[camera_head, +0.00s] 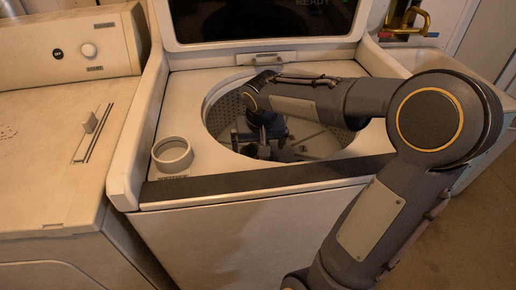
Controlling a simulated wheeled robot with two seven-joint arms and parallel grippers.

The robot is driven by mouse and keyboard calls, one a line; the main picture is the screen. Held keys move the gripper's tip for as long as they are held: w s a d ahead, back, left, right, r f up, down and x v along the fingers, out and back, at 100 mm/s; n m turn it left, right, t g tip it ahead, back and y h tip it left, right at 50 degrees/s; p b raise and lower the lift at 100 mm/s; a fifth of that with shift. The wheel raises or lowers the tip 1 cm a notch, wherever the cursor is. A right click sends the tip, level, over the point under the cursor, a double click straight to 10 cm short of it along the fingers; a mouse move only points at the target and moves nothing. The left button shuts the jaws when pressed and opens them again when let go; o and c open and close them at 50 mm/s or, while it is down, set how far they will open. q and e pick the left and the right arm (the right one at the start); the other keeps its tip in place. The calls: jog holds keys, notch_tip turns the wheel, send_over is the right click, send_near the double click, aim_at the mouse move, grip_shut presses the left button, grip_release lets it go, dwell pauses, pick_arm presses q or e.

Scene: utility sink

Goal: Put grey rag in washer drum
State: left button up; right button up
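The washer drum (222,106) is open under the raised lid, with a perforated metal wall. My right arm comes in from the right and bends down into it. My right gripper (264,152) is inside the drum, pointing down, small and dark. I cannot tell whether its fingers are open or shut. Greyish shapes lie low in the drum beside the gripper, but I cannot tell whether any is the grey rag. My arm hides the drum's right and far parts. My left gripper is not in view.
The washer's front edge (255,181) has a dark strip. A round cup-like fitting (172,156) stands left of the drum opening. A dryer-like machine (50,150) with a knob stands at left. A basin edge and brass tap (407,22) are at back right.

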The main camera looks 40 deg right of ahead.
aim_at(260, 160)
jog(key=p+v, duration=0.1)
jog(key=v, duration=0.6)
jog(key=shift+r, duration=0.25)
jog(key=shift+s, duration=0.1)
